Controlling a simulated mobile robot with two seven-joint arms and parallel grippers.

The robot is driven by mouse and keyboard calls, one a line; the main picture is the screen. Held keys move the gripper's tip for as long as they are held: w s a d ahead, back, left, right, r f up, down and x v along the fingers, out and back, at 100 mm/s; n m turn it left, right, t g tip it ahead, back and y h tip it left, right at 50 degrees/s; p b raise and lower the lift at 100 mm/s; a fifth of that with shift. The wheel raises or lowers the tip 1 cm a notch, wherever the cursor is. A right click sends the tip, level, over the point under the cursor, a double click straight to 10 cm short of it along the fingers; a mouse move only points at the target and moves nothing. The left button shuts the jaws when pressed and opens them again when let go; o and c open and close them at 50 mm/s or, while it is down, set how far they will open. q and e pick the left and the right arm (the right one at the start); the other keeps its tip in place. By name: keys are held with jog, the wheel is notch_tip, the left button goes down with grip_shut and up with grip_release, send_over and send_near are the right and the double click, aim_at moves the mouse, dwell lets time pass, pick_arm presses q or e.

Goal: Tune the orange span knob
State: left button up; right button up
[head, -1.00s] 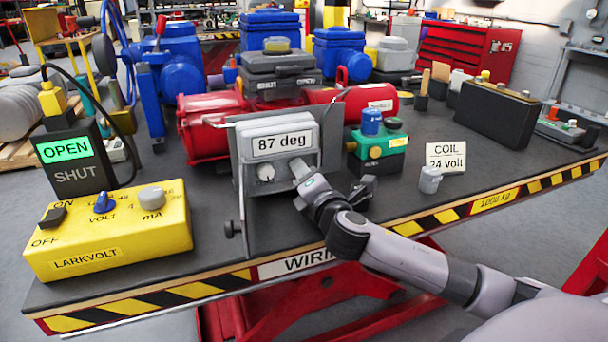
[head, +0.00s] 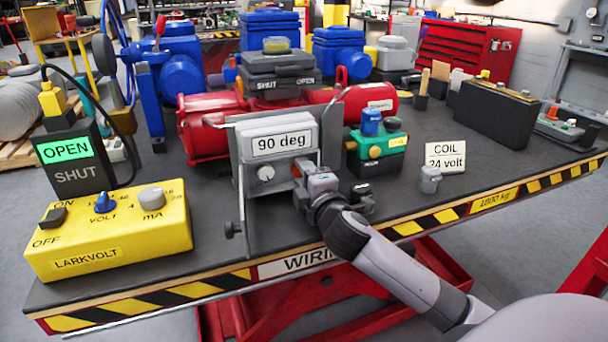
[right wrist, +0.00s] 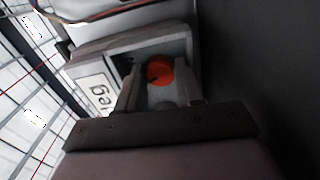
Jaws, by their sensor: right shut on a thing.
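The positioner box (head: 280,160) stands upright on a grey bracket, and its display (head: 282,142) reads "90 deg". A white knob (head: 265,174) sits on its front, at left. The orange span knob (right wrist: 159,71) shows in the right wrist view, between the fingers of my right gripper (right wrist: 160,88). In the head view my right gripper (head: 304,169) is at the box's right front and mostly hides the orange knob. It is shut on the knob. My left gripper is not in view.
A yellow LARKVOLT box (head: 115,230) stands at left, by an indicator (head: 75,160) with "OPEN" lit green. A red actuator (head: 205,125) lies behind the positioner. A green and black device (head: 377,150) and a "COIL 24 volt" card (head: 445,156) stand at right.

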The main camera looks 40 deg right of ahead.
jog(key=shift+f, duration=0.1)
jog(key=o, duration=0.8)
jog(key=shift+c, duration=0.2)
